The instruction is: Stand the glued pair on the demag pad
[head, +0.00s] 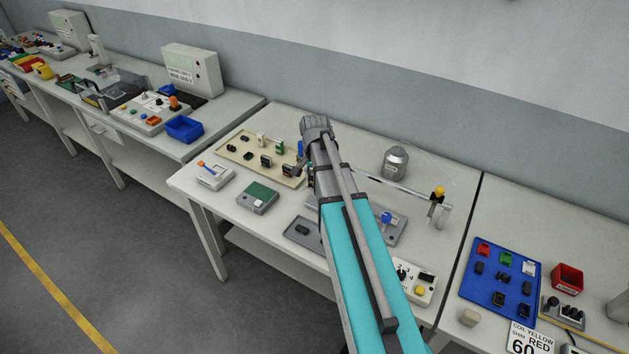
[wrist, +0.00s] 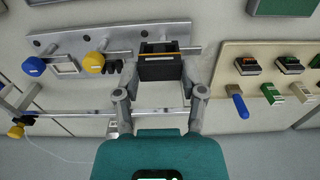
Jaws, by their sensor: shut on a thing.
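My gripper (wrist: 160,74) is shut on a dark block with an orange band across it, which I take for the glued pair (wrist: 161,66). The pair sits between both fingertips in the wrist view. In the wrist picture it overlaps the end of a grey fixture plate, and I cannot tell whether it touches anything below. In the head view my own arm hides the fingertips and most of the pair. A flat box with a green top (head: 258,196) stands near the bench's front edge and may be the demag pad; its green top also shows at the wrist view's upper right (wrist: 285,6).
A beige tray (head: 226,150) with several connectors and a blue-handled tool lies left of my arm. The grey fixture plate (head: 395,238) with knobs is on the right. A grey canister (head: 396,162) and a thin rail (head: 385,184) stand behind. A white device (head: 214,177) is left.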

